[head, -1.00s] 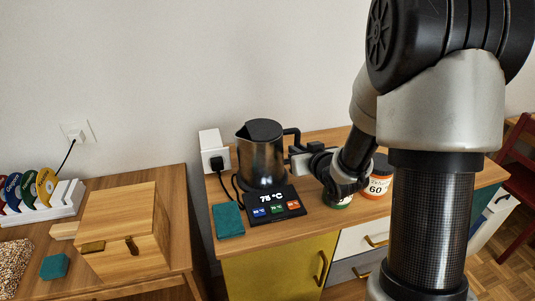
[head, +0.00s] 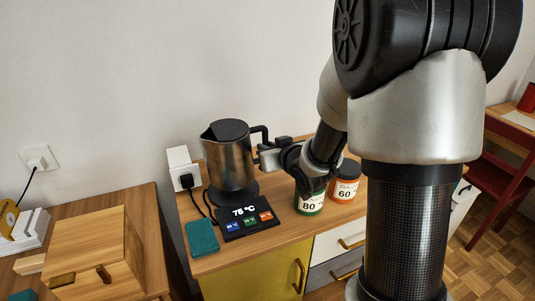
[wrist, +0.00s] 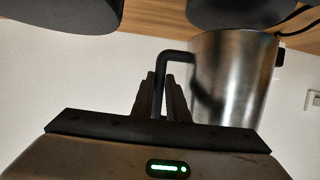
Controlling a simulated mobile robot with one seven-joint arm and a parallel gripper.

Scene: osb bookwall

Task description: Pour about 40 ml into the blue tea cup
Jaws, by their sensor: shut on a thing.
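My gripper (head: 262,152) is shut on the black handle (wrist: 160,85) of a steel kettle (head: 228,165) with a black lid. The kettle hangs nearly upright just above its black base, with its spout to the left. In the wrist view the picture is upside down; the kettle (wrist: 232,80) fills the right side and the gripper fingers (wrist: 160,95) close around the handle. The base display (head: 245,222) reads 75 °C. No blue tea cup shows in either view.
A green-labelled tin (head: 309,203) and an orange-labelled tin (head: 344,190) stand right of the kettle, below my arm. A teal block (head: 201,238) lies left of the display. A wooden box (head: 95,255) stands on the left table. A white socket (head: 183,165) with a cord is behind.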

